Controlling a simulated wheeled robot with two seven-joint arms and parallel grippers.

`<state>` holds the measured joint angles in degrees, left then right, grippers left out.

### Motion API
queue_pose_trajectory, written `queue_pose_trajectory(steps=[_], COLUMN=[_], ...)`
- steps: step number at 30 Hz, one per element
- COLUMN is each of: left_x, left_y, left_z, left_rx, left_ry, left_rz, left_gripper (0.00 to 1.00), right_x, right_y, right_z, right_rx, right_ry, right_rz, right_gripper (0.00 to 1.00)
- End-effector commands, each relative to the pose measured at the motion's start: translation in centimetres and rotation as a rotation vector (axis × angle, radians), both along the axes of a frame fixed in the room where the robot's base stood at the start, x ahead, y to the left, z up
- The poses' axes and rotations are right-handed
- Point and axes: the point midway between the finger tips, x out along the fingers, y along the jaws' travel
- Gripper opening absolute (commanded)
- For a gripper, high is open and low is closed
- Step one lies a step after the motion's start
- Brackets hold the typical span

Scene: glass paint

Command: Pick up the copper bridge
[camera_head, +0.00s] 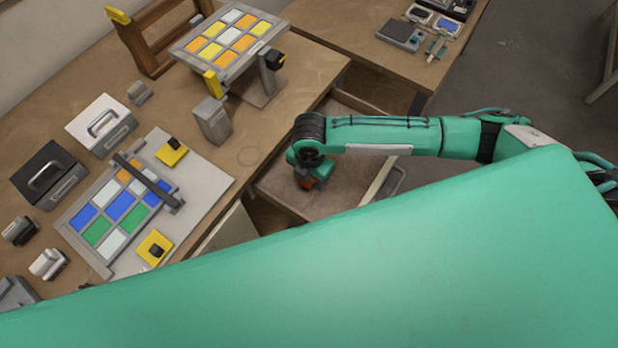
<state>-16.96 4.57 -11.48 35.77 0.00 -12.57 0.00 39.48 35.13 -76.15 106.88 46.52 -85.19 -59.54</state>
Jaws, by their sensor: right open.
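My right arm reaches in from the right and ends over an open drawer (340,202) below the front edge of the workbench. My right gripper (308,181) points down into that drawer. It is open, with its fingers mostly hidden behind the wrist. A small copper-brown piece, likely the copper bridge (306,184), shows right at the fingertips, low in the drawer. Most of it is covered by the gripper, and I cannot tell whether the fingers touch it. My left gripper is not in view.
On the bench, a framed panel of coloured glass (120,205) lies under a dark bar, with yellow clamps beside it. A second glass panel (228,41) stands raised at the back. Metal boxes (101,125) sit at left. A large green part of mine fills the lower right.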

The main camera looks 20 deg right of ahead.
Motion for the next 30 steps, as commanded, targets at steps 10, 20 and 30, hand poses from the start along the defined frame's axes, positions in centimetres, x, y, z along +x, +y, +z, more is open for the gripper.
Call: queue_pose_trajectory(steps=[10,20,30], left_x=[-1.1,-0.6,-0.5], left_y=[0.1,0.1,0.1], left_z=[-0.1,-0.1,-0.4], left_rx=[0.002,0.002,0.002], left_ry=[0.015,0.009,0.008], left_rz=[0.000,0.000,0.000], left_gripper=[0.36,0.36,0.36], right_x=[0.0,0.0,0.1], right_y=[0.0,0.0,0.0], right_z=[-0.2,-0.1,1.9], right_rx=[0.000,0.000,0.001], right_ry=[0.000,0.000,-0.002], right_rz=[0.000,0.000,0.000], right_gripper=[0.33,0.06,0.06])
